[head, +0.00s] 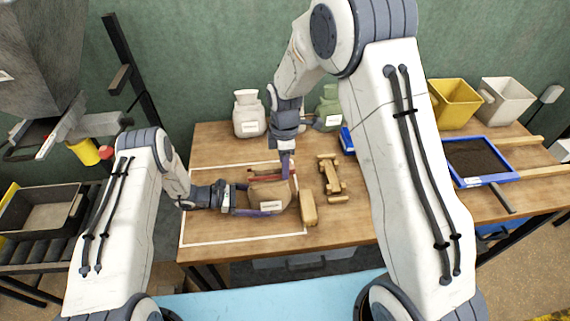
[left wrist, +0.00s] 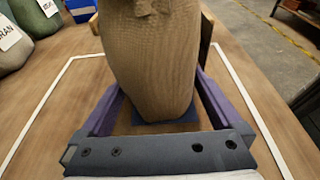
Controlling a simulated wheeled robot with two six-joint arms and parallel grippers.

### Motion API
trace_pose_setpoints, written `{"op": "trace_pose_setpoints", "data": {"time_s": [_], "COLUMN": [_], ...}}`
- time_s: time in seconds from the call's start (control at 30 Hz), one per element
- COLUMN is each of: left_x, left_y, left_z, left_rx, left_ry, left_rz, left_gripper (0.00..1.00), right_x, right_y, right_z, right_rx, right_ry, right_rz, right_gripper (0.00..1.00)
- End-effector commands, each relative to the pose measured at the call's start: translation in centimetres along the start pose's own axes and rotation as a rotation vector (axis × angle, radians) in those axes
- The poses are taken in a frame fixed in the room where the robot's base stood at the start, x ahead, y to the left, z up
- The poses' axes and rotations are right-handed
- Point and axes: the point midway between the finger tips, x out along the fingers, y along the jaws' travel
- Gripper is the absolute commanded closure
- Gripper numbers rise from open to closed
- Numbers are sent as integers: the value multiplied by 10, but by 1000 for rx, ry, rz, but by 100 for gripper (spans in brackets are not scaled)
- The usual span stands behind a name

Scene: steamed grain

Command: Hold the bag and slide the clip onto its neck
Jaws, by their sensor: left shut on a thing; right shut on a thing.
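The brown bag (head: 268,193) stands inside the white outline on the wooden table, with a pale label on its front. It fills the middle of the left wrist view (left wrist: 153,62). My left gripper (head: 258,202) reaches in from the left, its purple fingers on either side of the bag's body. My right gripper (head: 286,167) points down from above at the back of the bag's top. It is shut on the red clip (head: 262,172), which lies across near the bag's neck. I cannot tell whether the clip is around the neck or behind it.
A wooden block (head: 308,208) stands right of the bag, with a wooden stand (head: 330,175) beyond it. A white bag (head: 248,115) and a green bag (head: 328,106) stand at the back. A blue-rimmed tray (head: 490,181) and a yellow bin (head: 454,105) are at the right.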

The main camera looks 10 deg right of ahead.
Motion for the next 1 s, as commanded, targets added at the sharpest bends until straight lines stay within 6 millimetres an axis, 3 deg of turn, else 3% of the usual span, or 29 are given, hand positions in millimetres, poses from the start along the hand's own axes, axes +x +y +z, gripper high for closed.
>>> {"op": "trace_pose_setpoints", "data": {"time_s": [0.03,0.07,0.13,0.17,0.57,1.0], "left_x": [0,0,0,0,0,0], "left_y": [1,1,1,1,1,1], "left_z": [2,2,2,2,2,2], "left_rx": [2,2,2,2,2,2], "left_ry": [-3,-3,-3,-3,-3,-3], "left_rz": [2,2,2,2,2,2], "left_gripper": [32,32,32,32,32,32], "right_x": [0,0,0,0,-7,-93], "right_y": [0,0,0,0,1,1], "right_z": [0,0,0,0,0,0], "right_rx": [0,0,0,0,0,0], "right_ry": [0,0,0,0,1,1], "right_rz": [0,0,0,0,2,4], "right_gripper": [100,48,21,16,16,16]}}
